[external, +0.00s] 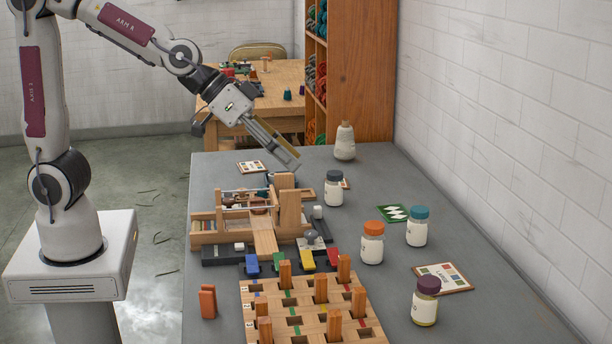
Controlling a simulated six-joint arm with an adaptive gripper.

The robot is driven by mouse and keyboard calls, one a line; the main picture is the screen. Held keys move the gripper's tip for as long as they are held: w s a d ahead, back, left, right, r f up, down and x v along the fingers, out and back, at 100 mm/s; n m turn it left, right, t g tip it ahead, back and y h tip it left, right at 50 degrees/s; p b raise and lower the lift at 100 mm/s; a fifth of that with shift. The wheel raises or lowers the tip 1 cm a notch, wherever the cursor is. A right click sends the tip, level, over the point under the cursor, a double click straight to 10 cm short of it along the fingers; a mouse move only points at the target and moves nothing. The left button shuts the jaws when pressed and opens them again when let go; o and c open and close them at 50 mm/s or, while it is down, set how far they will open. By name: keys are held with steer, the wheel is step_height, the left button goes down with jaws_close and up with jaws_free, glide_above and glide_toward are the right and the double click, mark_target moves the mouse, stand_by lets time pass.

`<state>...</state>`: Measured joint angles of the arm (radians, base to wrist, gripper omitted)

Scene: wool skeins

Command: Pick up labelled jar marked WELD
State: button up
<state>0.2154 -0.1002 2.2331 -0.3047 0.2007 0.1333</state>
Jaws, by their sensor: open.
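Several small white-bodied jars stand upright on the grey table in the external view. One has a dark grey lid (333,188), one an orange lid (372,243), one a teal lid (417,227), and one a purple lid (425,302) with a yellowish base. Their labels are too small to read, so I cannot tell which is marked WELD. My gripper (286,158) is open and empty, above the table's far part. It points down and right, up and left of the dark-lidded jar and apart from it.
A wooden loom-like device (265,232) stands left of the jars. A slotted wooden board with pegs (300,300) is at the front. A cream cone (345,142) stands at the back. Cards lie near the jars. A white brick wall (520,110) bounds the right side.

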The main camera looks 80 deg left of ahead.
steer(key=w+d+f+t, duration=0.1)
steer(key=w+d+f, duration=0.3)
steer(key=w, duration=0.3)
steer(key=w+d+f+t, duration=0.1)
steer(key=w+d+f, duration=0.35)
steer(key=w, duration=0.25)
steer(key=n+t+y, duration=0.1)
steer(key=t+y, duration=0.2)
glide_toward(423, 275)
steer(key=w+f, duration=0.2)
steer(key=shift+w+d+r, duration=0.1)
steer(key=shift+d+r, duration=0.05)
steer(key=shift+r, duration=0.1)
steer(key=shift+x, duration=1.3)
steer(key=shift+w, duration=0.1)
steer(key=shift+x, duration=2.5)
steer(key=shift+f, duration=0.1)
steer(key=shift+c, duration=0.4)
